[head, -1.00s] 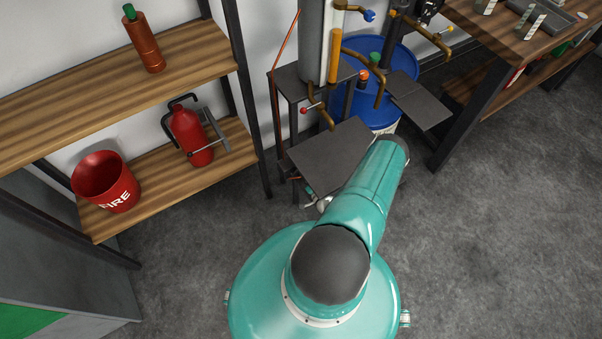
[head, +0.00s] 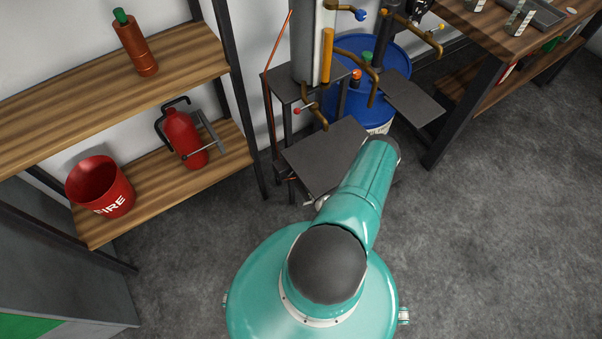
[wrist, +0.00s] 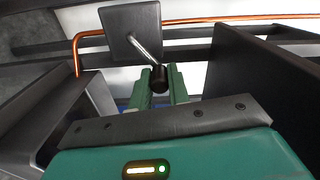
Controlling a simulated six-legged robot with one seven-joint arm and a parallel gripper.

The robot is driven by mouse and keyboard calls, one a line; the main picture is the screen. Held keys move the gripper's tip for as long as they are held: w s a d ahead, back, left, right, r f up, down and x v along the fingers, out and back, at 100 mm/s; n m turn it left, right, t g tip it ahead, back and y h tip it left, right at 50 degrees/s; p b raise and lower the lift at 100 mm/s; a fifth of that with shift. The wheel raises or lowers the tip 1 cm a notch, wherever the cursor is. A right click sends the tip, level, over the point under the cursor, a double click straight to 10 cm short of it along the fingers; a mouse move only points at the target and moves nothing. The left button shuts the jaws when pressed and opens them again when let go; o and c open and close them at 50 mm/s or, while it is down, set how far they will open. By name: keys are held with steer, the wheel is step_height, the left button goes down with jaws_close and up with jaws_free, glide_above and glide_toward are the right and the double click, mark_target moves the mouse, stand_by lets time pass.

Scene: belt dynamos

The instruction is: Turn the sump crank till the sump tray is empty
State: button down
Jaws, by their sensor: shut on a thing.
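In the wrist view, the crank's black knob (wrist: 159,79) sits between the green fingers of my gripper (wrist: 160,84), which is shut on it. A bright metal rod (wrist: 144,49) runs from the knob up to a grey square plate (wrist: 130,18). In the head view my arm hides the gripper and the crank. The arm reaches to the front of the stand with the dark flat plate (head: 322,158). I cannot pick out the sump tray or its contents for certain in either view.
A copper pipe (wrist: 205,20) runs behind the crank. Dark panels (wrist: 255,75) stand close on the right. A blue drum (head: 397,62) stands behind the stand. A wooden shelf with a red fire bucket (head: 98,190) is at left. Floor (head: 500,230) at right is clear.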

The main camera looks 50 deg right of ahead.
steer(key=c, duration=1.3)
jaws_free()
steer(key=v, duration=1.4)
steer(key=shift+w, duration=0.1)
